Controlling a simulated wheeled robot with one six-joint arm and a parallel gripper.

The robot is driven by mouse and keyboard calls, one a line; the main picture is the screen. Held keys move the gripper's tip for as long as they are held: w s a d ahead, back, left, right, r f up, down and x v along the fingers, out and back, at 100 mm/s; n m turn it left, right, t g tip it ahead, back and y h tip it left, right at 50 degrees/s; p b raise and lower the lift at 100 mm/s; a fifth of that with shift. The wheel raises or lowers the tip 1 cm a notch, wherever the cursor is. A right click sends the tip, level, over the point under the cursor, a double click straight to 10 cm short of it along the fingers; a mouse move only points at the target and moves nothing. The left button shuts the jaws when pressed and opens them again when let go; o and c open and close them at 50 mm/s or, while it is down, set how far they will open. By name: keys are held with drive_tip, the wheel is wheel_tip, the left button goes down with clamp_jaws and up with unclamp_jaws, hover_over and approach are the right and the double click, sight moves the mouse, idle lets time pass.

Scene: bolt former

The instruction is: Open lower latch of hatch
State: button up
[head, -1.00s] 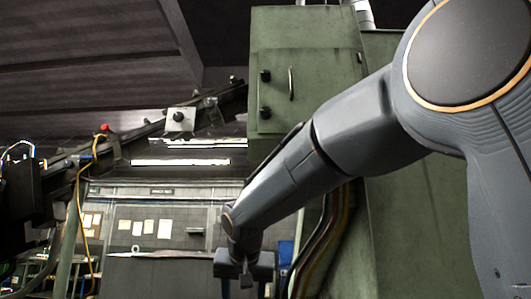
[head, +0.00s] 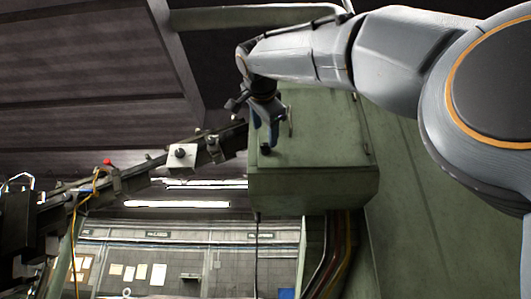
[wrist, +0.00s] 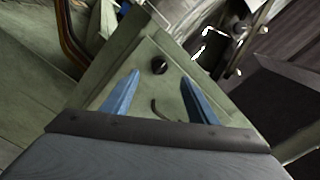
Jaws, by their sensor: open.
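The hatch is on the front of a green metal cabinet (head: 315,150). Its lower latch is a small black knob (head: 266,149), showing just under my gripper's fingertips in the head view. In the wrist view the knob (wrist: 159,65) appears just beyond the gap between my blue fingers. A thin curved handle (head: 290,118) is to the right of my gripper; it also shows between the fingers in the wrist view (wrist: 165,108). My gripper (head: 266,137) is open and empty in front of the hatch. The upper latch is hidden behind my arm's end.
A dark rail with a white block (head: 182,156) runs up towards the cabinet's left side. Cables (head: 335,255) hang from the cabinet's underside. A pipe (head: 250,17) passes above it.

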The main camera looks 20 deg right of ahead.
sight(266, 145)
drive_tip(key=p+x, duration=0.4)
drive_tip(key=x, duration=0.4)
drive_tip(key=shift+w+r, duration=0.1)
drive_tip(key=shift+r, duration=0.05)
drive_tip(key=shift+s+n+p, duration=0.2)
drive_tip(key=shift+n+p, duration=0.6)
drive_tip(key=shift+p, duration=0.05)
drive_tip(key=n+p, duration=0.4)
drive_tip(key=p, duration=0.1)
drive_tip(key=n, duration=0.2)
drive_tip(key=shift+w+f+n, duration=0.1)
drive_tip(key=shift+f+n, duration=0.15)
drive_tip(key=shift+n, duration=0.15)
drive_tip(key=shift+n+p, duration=0.45)
drive_tip(key=shift+n, duration=0.85)
clamp_jaws()
